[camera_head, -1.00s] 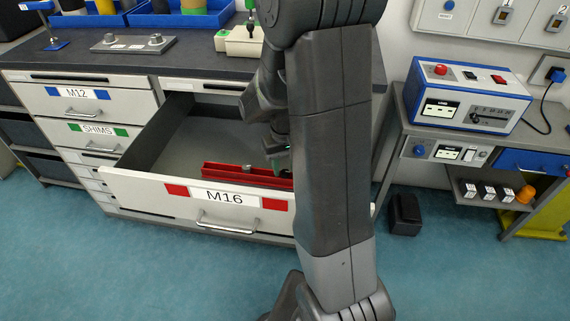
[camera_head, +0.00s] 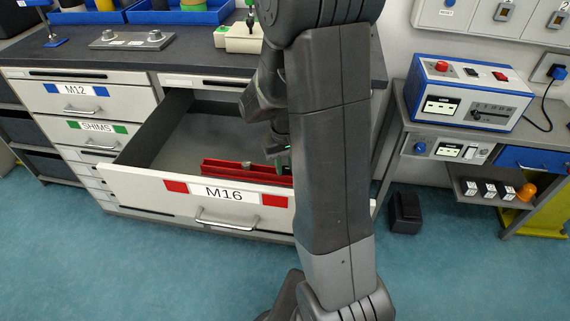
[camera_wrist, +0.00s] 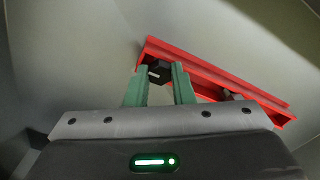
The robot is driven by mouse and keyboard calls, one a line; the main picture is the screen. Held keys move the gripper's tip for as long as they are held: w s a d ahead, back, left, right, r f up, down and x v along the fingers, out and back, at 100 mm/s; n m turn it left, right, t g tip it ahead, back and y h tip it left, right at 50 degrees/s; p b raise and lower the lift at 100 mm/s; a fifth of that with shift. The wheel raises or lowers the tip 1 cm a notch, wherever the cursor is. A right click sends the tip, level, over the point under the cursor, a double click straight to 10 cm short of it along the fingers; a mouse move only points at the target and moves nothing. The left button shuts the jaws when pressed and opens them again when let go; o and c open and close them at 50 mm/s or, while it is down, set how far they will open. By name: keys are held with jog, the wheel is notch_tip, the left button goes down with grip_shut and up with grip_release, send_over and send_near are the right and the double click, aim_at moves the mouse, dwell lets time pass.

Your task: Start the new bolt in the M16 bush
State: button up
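The open M16 drawer (camera_head: 190,190) holds a red rack (camera_head: 222,170), which also shows in the wrist view (camera_wrist: 215,78). In the wrist view my gripper (camera_wrist: 161,75) has its two green fingers on either side of a dark hex bolt head (camera_wrist: 157,72) at the rack's left end. I cannot tell whether the fingers press on it. Another bolt (camera_wrist: 232,95) sits further right in the rack. In the head view my arm hides most of my gripper (camera_head: 283,160), which is down inside the drawer. I cannot make out an M16 bush for certain.
The drawer's front and side walls stand close around my gripper. On the bench above are a grey block with two round knobs (camera_head: 130,39), a cream fixture (camera_head: 238,38) and blue bins. A blue-and-white test box (camera_head: 467,92) stands on the right bench. The drawer's left part is empty.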

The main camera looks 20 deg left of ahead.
jog(key=shift+r, duration=0.1)
jog(key=shift+r+p, duration=0.5)
jog(key=shift+r, duration=0.15)
jog(key=shift+r+p, duration=1.95)
jog(key=shift+r, duration=0.4)
